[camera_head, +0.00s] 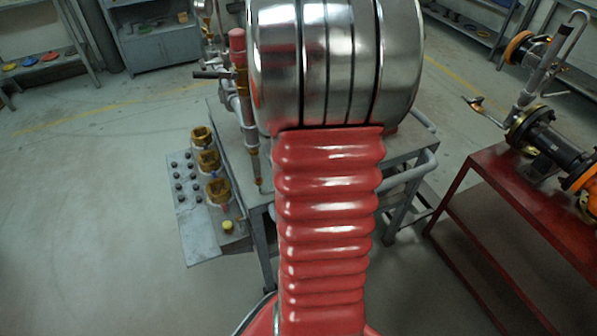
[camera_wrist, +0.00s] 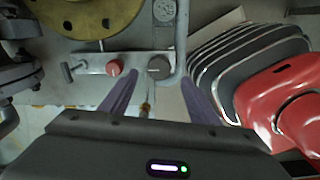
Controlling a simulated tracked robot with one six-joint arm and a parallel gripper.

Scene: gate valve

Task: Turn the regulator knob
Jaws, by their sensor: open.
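In the wrist view a grey metal panel holds a red round knob (camera_wrist: 115,67) and a dark grey round knob (camera_wrist: 158,67) to its right. I cannot tell for sure which one is the regulator knob. My gripper (camera_wrist: 158,79) is open, with its two purple-grey fingers apart and nothing held. The dark knob lies between and just beyond the fingertips in the picture; no contact shows. The red knob lies outside the left fingertip. In the head view my arm covers the middle, and my gripper and both knobs are hidden.
A brass-coloured flange (camera_wrist: 85,12) and a small lever (camera_wrist: 70,70) are near the knobs. In the head view a grey workbench (camera_head: 228,128) carries pipework, with brass fittings (camera_head: 207,160) at its left. A red table (camera_head: 480,170) with pipes stands right. Floor at left is clear.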

